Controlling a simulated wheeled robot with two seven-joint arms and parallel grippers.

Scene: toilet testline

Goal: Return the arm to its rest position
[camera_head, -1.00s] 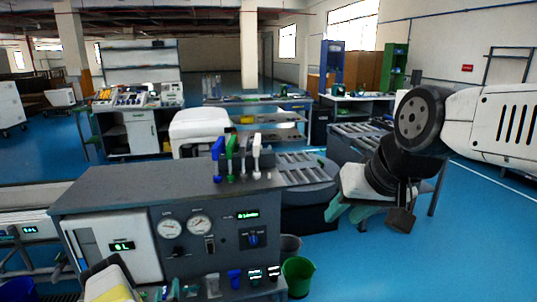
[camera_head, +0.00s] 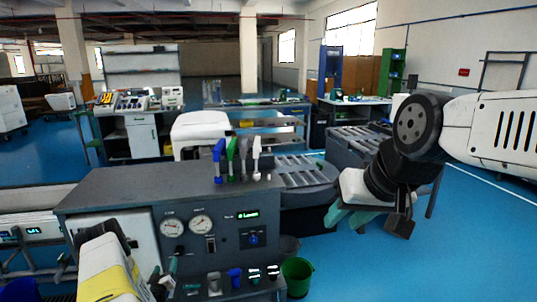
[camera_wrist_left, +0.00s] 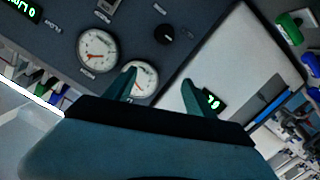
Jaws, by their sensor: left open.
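My left arm (camera_head: 108,272), white with a yellow band, enters at the lower left of the head view, in front of the grey test bench (camera_head: 130,185). My left gripper (camera_wrist_left: 158,88) shows in the left wrist view with its two teal fingers apart and nothing between them. The bench's dial panel and white door lie behind the fingers. My right arm (camera_head: 470,128) comes in from the right of the head view. My right gripper (camera_head: 352,214) hangs at its end over the floor with teal fingers partly visible; how far they are apart is unclear.
Coloured levers (camera_head: 232,158) stand on the bench top, and gauges (camera_head: 201,225) and several small valves (camera_head: 236,277) are on its front. A green bin (camera_head: 297,275) stands at the bench's right. A roller conveyor (camera_head: 300,172) is behind. Blue floor is open at the lower right.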

